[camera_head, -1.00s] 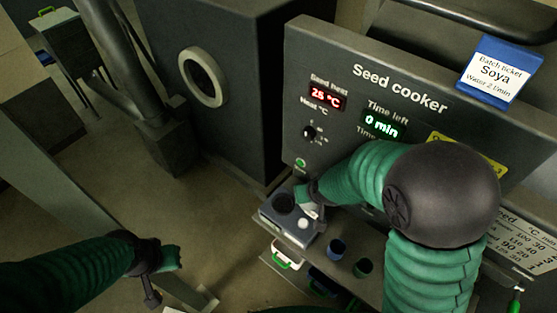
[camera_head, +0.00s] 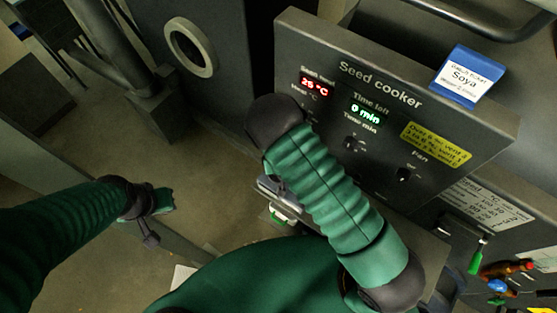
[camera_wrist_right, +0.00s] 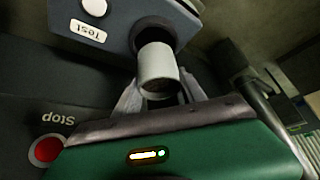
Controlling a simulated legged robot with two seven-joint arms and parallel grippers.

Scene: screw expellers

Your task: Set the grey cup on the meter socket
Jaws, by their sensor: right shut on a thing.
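The grey cup (camera_wrist_right: 158,66) is between the fingers of my right gripper (camera_wrist_right: 160,92) in the right wrist view. The gripper is shut on it. The cup's far end overlaps the dark round meter socket (camera_wrist_right: 152,28); I cannot tell whether it is inside or only in front. The meter (camera_wrist_right: 108,42) is a blue-grey box with a white button and a "Test" label.
A red Stop button (camera_wrist_right: 46,150) is near the gripper in the wrist view.

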